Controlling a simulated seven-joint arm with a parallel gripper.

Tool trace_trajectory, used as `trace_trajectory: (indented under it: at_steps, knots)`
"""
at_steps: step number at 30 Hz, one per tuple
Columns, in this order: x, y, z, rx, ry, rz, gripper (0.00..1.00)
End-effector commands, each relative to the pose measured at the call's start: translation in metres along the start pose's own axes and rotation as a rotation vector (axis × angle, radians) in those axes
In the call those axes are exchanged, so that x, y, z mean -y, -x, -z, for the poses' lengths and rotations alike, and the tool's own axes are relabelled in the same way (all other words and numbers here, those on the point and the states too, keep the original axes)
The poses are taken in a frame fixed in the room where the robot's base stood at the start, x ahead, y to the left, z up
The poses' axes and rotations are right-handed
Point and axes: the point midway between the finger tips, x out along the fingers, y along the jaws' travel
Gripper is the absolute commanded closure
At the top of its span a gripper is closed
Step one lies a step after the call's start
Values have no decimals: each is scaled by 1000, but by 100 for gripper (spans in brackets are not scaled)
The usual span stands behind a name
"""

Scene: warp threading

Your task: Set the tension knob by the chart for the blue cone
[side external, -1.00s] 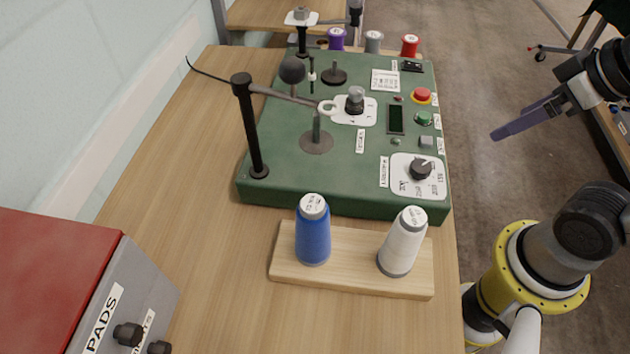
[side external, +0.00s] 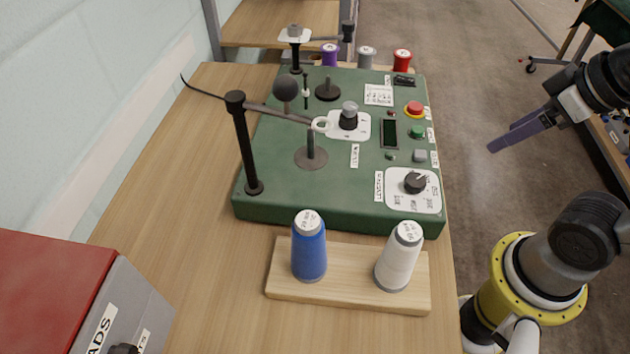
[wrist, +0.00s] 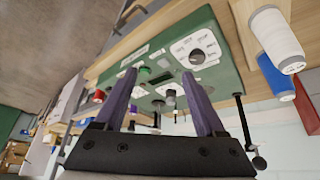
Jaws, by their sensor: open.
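The blue cone (side external: 309,248) stands upright at the left of a wooden board in front of the green machine (side external: 290,206). A knurled knob (side external: 348,118) sits on a white dial plate mid-machine. A second, black knob (side external: 415,183) sits on a larger white dial plate at the front right corner. Their labels are too small to read surely, so I cannot tell which is the tension knob. A printed white card (side external: 379,94), likely the chart, lies near the back; its text is unreadable. My gripper (side external: 494,148) is open and empty, right of the machine; its spread fingers show in the wrist view (wrist: 158,78).
A white cone (side external: 399,258) shares the board (side external: 345,298). A black post (side external: 244,145) with a guide arm rises at the machine's left. Red (side external: 414,109) and green (side external: 417,132) buttons line its right edge. A red-topped box (side external: 45,275) stands front left. Space around my gripper is clear.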

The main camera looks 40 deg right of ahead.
Motion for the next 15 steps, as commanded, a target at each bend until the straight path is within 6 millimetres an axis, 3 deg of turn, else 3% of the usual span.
trace_trajectory:
  at_steps: [5,11,15]
  knots:
    - [0,14,4,19,170,2,30]
    - [0,45,54,56,447,19,30]
    - [3,58,98,104,634,47,30]
